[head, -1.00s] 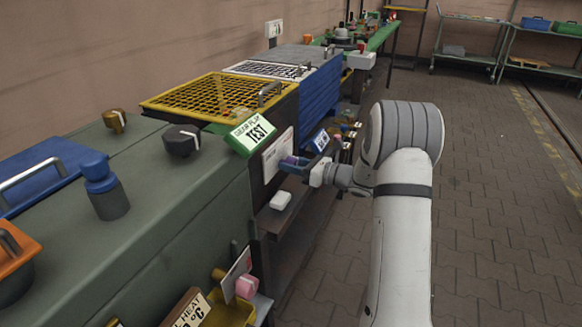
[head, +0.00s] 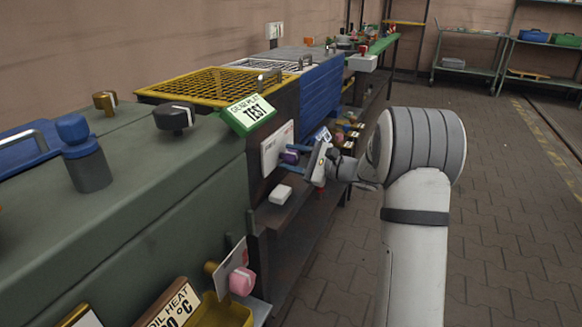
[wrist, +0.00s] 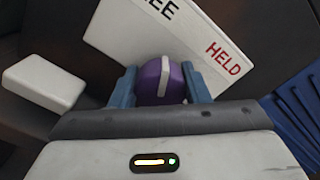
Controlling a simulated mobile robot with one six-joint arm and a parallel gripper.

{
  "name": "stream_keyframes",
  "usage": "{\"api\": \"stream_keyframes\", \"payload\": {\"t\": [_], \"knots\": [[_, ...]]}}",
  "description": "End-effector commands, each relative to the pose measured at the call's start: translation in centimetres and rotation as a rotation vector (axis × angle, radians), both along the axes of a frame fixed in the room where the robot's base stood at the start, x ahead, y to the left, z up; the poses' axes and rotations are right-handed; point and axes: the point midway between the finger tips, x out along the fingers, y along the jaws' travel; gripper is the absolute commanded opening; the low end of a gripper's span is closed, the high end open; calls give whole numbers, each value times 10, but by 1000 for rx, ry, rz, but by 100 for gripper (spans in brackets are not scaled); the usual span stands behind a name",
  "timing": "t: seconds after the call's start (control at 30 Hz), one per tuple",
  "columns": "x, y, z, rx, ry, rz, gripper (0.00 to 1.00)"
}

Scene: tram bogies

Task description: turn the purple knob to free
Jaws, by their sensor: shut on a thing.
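The purple knob (wrist: 152,82) sits between the two blue fingers of my gripper (wrist: 161,84) in the wrist view, one finger touching each side. A white pointer stripe on the knob points up in that view, roughly toward the cut-off word ending in "EE". The white label plate (wrist: 120,35) behind it is tilted, with red "HELD" at its right. In the head view the knob (head: 289,157) shows small on the plate (head: 271,148), on the bench's side. My gripper (head: 314,160) reaches it from the right and partly hides it.
A white block (head: 281,194) lies on the shelf just below the plate. A pink knob (head: 242,281) is on a nearer plate. Blue stacked panels (head: 320,98) are beyond. The paved floor (head: 505,230) to the right is clear.

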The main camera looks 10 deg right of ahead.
Motion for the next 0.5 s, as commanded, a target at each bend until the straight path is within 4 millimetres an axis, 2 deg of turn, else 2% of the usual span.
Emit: {"api": "stream_keyframes", "payload": {"t": [0.03, 0.5], "knots": [[1, -3, -5, -21, -27, -8, 19], [1, -4, -2, -128, -174, -10, 19]]}}
